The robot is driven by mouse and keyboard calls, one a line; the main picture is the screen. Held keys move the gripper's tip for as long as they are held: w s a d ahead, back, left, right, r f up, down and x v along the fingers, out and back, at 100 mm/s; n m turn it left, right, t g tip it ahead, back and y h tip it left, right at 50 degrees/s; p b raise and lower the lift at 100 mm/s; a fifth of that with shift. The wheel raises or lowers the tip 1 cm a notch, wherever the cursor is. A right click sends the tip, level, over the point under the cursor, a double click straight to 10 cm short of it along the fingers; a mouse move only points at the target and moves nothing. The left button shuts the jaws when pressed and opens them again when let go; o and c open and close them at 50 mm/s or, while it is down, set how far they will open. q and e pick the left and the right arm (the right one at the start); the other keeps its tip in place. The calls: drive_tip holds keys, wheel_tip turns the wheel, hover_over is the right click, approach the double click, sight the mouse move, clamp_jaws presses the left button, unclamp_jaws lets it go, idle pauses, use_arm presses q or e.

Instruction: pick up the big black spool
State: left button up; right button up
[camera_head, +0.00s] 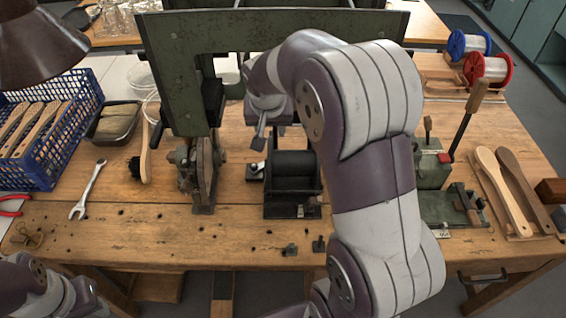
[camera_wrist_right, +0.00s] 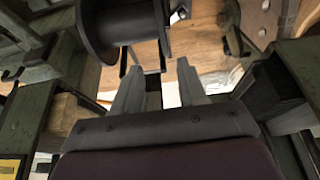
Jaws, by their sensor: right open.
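The big black spool (camera_head: 293,163) sits in a dark stand (camera_head: 292,188) near the middle of the workbench. In the right wrist view the spool (camera_wrist_right: 125,22) shows at the top, with its round flanges on both sides. My right gripper (camera_head: 260,138) is above and just left of the spool, partly covered by my own arm. In the right wrist view my right gripper (camera_wrist_right: 158,80) has its two fingers apart with nothing between them. The spool lies beyond the fingertips. Only part of my left arm shows at the lower left, and its gripper is out of view.
A green frame (camera_head: 160,70) rises behind the right gripper, with a wheel mechanism (camera_head: 200,170) left of the spool. A green device with a lever (camera_head: 433,165) stands right. A blue crate (camera_head: 40,150), a wrench (camera_head: 85,190) and wooden paddles (camera_head: 505,190) lie at the sides.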

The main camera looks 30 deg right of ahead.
sight(269, 144)
drive_tip(key=x, duration=0.9)
drive_tip(key=shift+w+a+f+p, duration=0.1)
drive_tip(key=shift+w+f+p, duration=0.15)
drive_tip(key=shift+w+p, duration=0.15)
drive_tip(key=shift+s+r, duration=0.1)
clamp_jaws()
drive_tip(key=shift+r, duration=0.1)
idle(0.5)
